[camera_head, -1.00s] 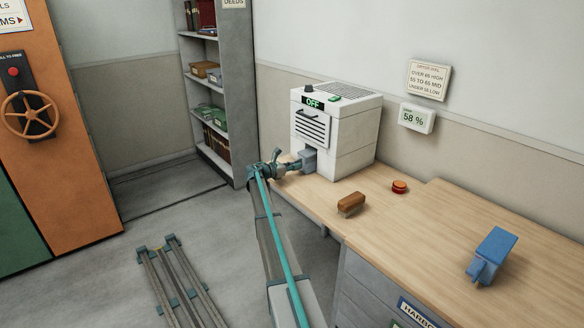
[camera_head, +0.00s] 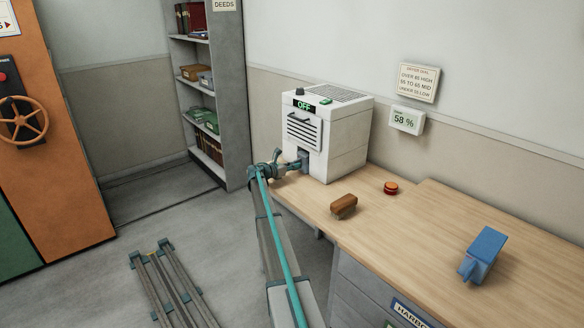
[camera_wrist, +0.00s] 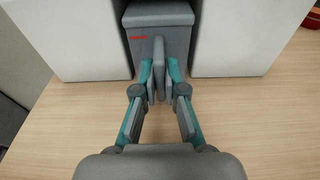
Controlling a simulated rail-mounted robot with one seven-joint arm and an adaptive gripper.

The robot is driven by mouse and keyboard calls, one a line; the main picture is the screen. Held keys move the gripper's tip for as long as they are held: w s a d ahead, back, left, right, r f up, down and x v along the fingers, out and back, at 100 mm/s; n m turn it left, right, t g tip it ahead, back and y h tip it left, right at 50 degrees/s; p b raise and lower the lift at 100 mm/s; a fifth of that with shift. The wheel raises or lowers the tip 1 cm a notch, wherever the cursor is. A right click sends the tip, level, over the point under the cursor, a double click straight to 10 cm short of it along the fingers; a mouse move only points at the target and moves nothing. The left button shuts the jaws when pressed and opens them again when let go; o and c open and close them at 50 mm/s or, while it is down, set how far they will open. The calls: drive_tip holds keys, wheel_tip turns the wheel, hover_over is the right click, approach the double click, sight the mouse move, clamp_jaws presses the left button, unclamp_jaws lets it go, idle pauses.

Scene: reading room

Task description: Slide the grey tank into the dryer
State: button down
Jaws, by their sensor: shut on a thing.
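The white dryer (camera_head: 345,145) stands on the wooden desk, with an OFF display and a slatted vent above a low opening. The grey tank (camera_wrist: 160,18) sits partly in that opening, between the white walls in the wrist view. It has a red mark on its front and an upright grip (camera_wrist: 159,65). My gripper (camera_wrist: 160,78) is shut on this grip, with one finger on each side. In the head view my gripper (camera_head: 293,166) is at the dryer's front and covers part of the tank. The tank's rear is hidden inside the dryer.
A wall meter (camera_head: 407,119) reads 58 %. A grey shelf (camera_head: 235,100) stands left of the dryer.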

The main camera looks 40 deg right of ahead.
drive_tip(key=shift+d, duration=1.35)
drive_tip(key=c, duration=0.9)
unclamp_jaws()
drive_tip(key=shift+s, duration=0.1)
drive_tip(key=shift+a, duration=0.1)
drive_tip(key=shift+w+a+r+p, duration=0.1)
drive_tip(key=shift+a+r+p, duration=0.25)
drive_tip(key=shift+a, duration=1.1)
drive_tip(key=shift+w+a+r+p, duration=0.1)
drive_tip(key=shift+a+r+p, duration=0.3)
drive_tip(key=shift+a, duration=1.1)
drive_tip(key=shift+w+a+r+p, duration=0.15)
drive_tip(key=shift+a+p, duration=0.3)
drive_tip(key=shift+a, duration=1)
drive_tip(key=shift+s, duration=0.1)
drive_tip(key=shift+r, duration=0.1)
